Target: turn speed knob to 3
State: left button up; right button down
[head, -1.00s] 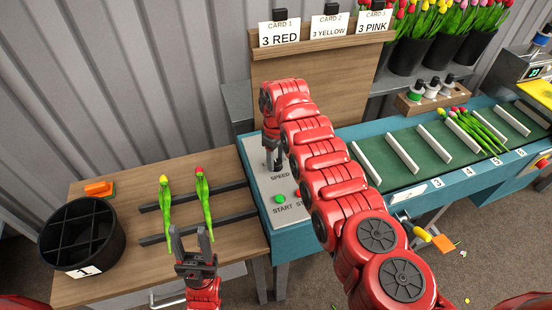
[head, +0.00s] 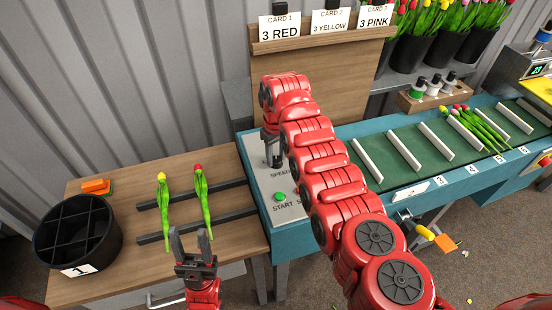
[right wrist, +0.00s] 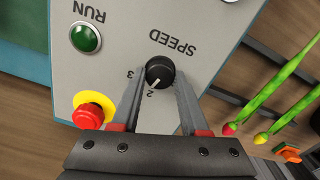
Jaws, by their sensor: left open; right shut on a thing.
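The black speed knob (right wrist: 160,72) sits on the grey control panel (right wrist: 135,30), below the SPEED lettering in the right wrist view. Its white pointer line points down-left at the 2; the 3 is printed left of the knob. My right gripper (right wrist: 162,76) is shut on the knob, one finger on each side. In the head view the right gripper (head: 272,158) reaches down to the panel (head: 262,185), and the knob is hidden there. My left gripper (head: 190,238) is open and empty in front of the wooden table.
A green START button (head: 280,197) is on the panel. A red button on yellow (right wrist: 90,113) and a green RUN lamp (right wrist: 86,38) are near the knob. Two tulips (head: 202,195) lie across dark rails; a divided black bin (head: 112,235) stands left. A belt (head: 385,165) carries tulips.

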jog(key=m+b, duration=0.3)
jog(key=m, duration=0.2)
jog(key=shift+f+b, duration=0.15)
jog(key=shift+b, duration=0.2)
jog(key=shift+m+b, duration=0.85)
jog(key=shift+m, duration=0.85)
jog(key=shift+c, duration=2.1)
grip_release()
jog(key=shift+r, duration=0.2)
